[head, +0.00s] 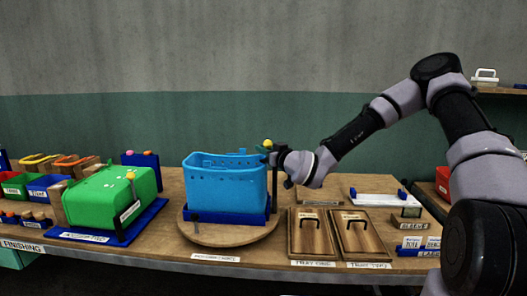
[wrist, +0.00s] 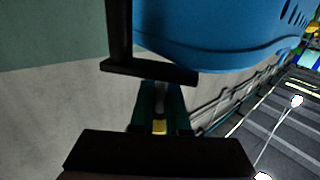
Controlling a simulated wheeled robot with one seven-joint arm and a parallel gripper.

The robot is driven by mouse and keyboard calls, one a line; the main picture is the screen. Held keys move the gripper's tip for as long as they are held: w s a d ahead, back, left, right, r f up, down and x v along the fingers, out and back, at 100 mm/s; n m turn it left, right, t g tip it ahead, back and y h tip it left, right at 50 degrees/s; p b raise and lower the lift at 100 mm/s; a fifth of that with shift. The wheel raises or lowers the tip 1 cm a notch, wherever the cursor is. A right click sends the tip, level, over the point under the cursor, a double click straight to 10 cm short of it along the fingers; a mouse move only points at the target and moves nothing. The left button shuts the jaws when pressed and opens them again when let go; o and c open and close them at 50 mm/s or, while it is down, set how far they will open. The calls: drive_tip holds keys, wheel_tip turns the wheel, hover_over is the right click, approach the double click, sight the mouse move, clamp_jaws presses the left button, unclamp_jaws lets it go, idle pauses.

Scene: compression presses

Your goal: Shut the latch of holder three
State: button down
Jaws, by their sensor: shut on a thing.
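A light blue tub-shaped part (head: 222,185) sits in a dark blue holder (head: 228,217) on a round wooden turntable. Its label is too small to read, so I cannot confirm it is holder three. A dark upright post (head: 274,188) stands at the holder's right side, with a yellow knob (head: 268,143) near its top. My gripper (head: 271,152) is at this knob, from the right. In the wrist view my gripper (wrist: 160,105) is shut on a small yellow piece (wrist: 159,127), seemingly the latch knob. A black bar with a flat foot (wrist: 150,70) shows beside the blue part (wrist: 215,35).
A green part (head: 110,195) in a blue holder with a yellow-tipped post stands to the left. Two wooden lids with handles (head: 310,250) lie at the front right. Bins (head: 50,186) fill the left end. A white-topped rack (head: 385,199) stands behind right.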

sight(267, 144)
drive_tip(key=shift+w+d+r+m+t+h, duration=0.2)
drive_tip(key=shift+w+m+t+h, duration=0.35)
drive_tip(key=shift+m+h, duration=1.45)
drive_tip(key=shift+w+d+r+m+t+h, duration=0.15)
drive_tip(key=shift+w+m+t+h, duration=0.75)
drive_tip(key=shift+h, duration=1.85)
drive_tip(key=shift+w+d+r+m+t+h, duration=0.15)
drive_tip(key=shift+w+r+m+h, duration=0.05)
drive_tip(key=shift+m+h, duration=1.95)
drive_tip(key=shift+h, duration=0.4)
drive_tip(key=c, duration=0.9)
unclamp_jaws()
drive_tip(key=shift+d, duration=0.15)
drive_tip(key=shift+s+f, duration=0.1)
drive_tip(key=shift+f, duration=0.1)
drive_tip(key=v, duration=1)
drive_tip(key=shift+s+r, duration=0.15)
drive_tip(key=shift+s, duration=0.15)
drive_tip(key=shift+s, duration=0.1)
